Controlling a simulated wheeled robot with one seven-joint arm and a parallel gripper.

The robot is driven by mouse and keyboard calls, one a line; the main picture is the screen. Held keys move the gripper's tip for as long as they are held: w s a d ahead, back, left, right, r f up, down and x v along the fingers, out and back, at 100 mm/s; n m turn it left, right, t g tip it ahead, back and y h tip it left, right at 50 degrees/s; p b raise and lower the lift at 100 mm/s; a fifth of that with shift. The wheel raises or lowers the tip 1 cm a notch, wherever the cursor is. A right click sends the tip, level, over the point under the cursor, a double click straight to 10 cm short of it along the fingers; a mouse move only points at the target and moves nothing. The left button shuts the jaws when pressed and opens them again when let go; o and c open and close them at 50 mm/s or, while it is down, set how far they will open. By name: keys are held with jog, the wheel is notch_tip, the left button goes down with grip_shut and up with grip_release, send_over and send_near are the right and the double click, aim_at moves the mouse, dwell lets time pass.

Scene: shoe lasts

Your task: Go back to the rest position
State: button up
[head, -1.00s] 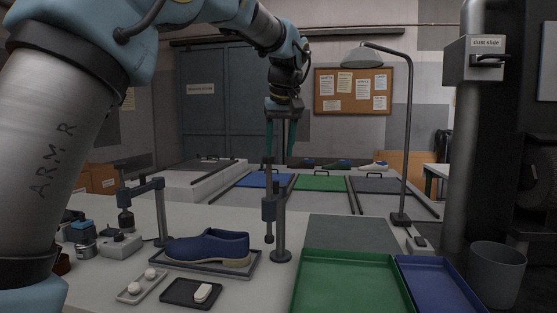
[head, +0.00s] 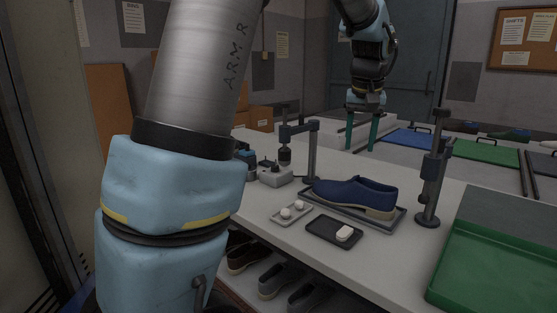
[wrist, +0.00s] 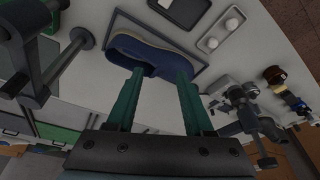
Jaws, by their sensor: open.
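My gripper (head: 361,147) hangs fingers down above the workbench (head: 272,222), behind the blue shoe in the head view. Its two green fingers are apart with nothing between them. The blue shoe (head: 355,194) with a tan sole sits in a dark tray (head: 400,216) on the bench. In the wrist view, the shoe (wrist: 128,47) lies beyond the fingertips (wrist: 158,76), apart from them as far as I can tell.
A post stand (head: 429,195) rises right of the shoe, and an arm-like stand (head: 311,150) left of it. Small trays with white pieces (head: 333,230) lie in front. A green tray (head: 500,265) is at right. Shoes (head: 283,277) sit on a shelf below.

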jog(key=s+a+f, duration=0.4)
jog(key=a+f, duration=0.1)
jog(key=a, duration=0.4)
jog(key=s+a+f+n+g, duration=0.1)
jog(key=s+a+f, duration=0.4)
jog(key=a, duration=0.4)
jog(key=s+a+f+n, duration=0.1)
jog(key=s+a+f, duration=0.3)
jog(key=a, duration=0.5)
jog(key=shift+s+f+g+y, duration=0.3)
jog(key=shift+s+f, duration=0.1)
jog(key=shift+f, duration=0.55)
